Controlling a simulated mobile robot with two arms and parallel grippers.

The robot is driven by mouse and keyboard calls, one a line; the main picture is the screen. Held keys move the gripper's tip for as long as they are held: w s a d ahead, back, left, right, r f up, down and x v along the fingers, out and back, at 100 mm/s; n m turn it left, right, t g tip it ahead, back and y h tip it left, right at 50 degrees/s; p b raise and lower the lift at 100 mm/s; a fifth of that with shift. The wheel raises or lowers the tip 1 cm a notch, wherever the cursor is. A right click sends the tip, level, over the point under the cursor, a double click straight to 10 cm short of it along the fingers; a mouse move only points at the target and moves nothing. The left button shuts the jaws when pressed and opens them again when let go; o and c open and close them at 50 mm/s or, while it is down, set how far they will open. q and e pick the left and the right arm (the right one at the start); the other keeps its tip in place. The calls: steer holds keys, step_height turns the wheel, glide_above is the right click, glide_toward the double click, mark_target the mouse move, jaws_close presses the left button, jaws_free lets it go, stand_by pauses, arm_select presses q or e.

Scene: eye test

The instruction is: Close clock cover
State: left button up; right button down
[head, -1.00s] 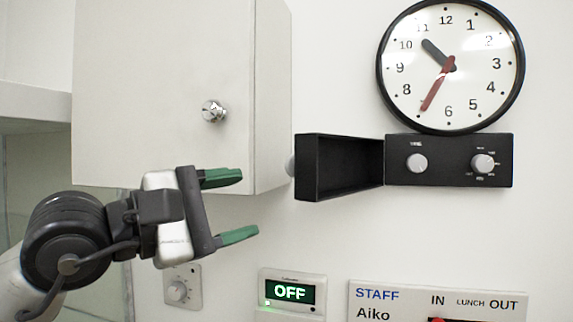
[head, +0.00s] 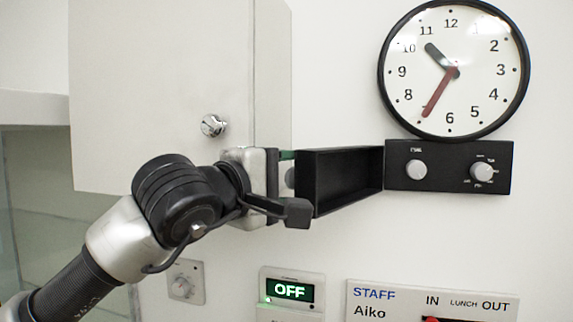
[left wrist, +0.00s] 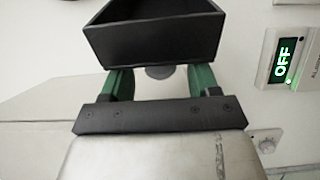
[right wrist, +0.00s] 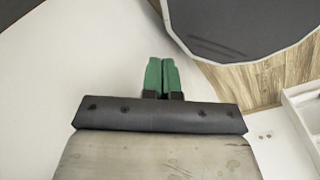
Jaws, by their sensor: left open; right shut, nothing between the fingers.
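The white wall clock (head: 453,70) has a black rim. Under it is a black control panel (head: 450,178) with two grey knobs. The clock cover (head: 340,178), a black open-faced box, stands swung out to the panel's left, its right edge at the panel. Its hollow also shows in the left wrist view (left wrist: 152,40). My left gripper (head: 290,181) is open at the cover's outer end. In the left wrist view its green fingers (left wrist: 160,80) lie either side of a grey round knob (left wrist: 160,72); contact is unclear. My right gripper (right wrist: 162,76) is shut and empty.
A white cabinet (head: 165,90) with a chrome knob (head: 213,125) is close behind my left arm. Below are a dial plate (head: 185,282), an OFF display (head: 291,290) and a staff board (head: 400,300). A dark grey round-edged surface (right wrist: 235,25) is near my right gripper.

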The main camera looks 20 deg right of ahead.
arm_select(q)
steer(key=shift+w+d, duration=0.2)
steer(key=shift+d, duration=0.05)
arm_select(e)
steer(key=shift+r, duration=0.15)
